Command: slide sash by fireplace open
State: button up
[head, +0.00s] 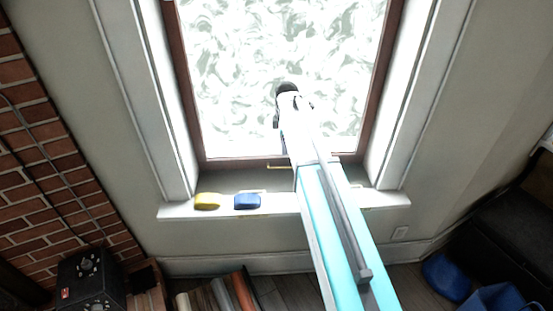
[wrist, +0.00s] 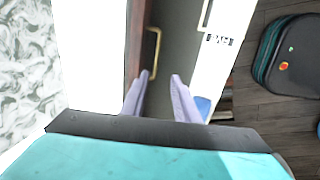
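The window sash (head: 240,163) has a dark brown frame around a patterned, frosted pane (head: 230,70). Its bottom rail is just above the sill, and I see no clear gap under it. A brass handle (head: 278,167) is on the bottom rail, partly behind my arm. In the wrist view the brown rail (wrist: 136,40) runs up the picture with the handle (wrist: 154,52) beside it. My gripper (wrist: 160,77) is open, with nothing between its two pale fingers. The handle is just beyond the left fingertip; contact cannot be told. My arm hides the gripper in the head view.
On the white sill (head: 285,203) lie a yellow item (head: 207,201) and a blue item (head: 247,201), left of my arm. A brick wall (head: 40,130) is at left. Books (head: 220,295), a black box (head: 90,280) and a blue object (head: 445,278) are below.

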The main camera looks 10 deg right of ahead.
jog(key=shift+w+d, duration=0.2)
jog(key=shift+w, duration=0.25)
jog(key=shift+a, duration=0.1)
jog(key=p, duration=0.4)
send_near(282, 164)
jog(key=shift+s+a+f, duration=0.1)
jog(key=shift+s+f, duration=0.3)
jog(key=shift+f, duration=0.5)
jog(key=shift+s+a+f, duration=0.1)
jog(key=shift+s+f, duration=0.3)
jog(key=shift+f, duration=0.55)
jog(key=shift+s+a+f, duration=0.1)
jog(key=shift+s+f, duration=0.3)
jog(key=shift+f, duration=0.5)
jog(key=shift+b, duration=0.3)
jog(key=shift+c, duration=0.4)
grip_shut()
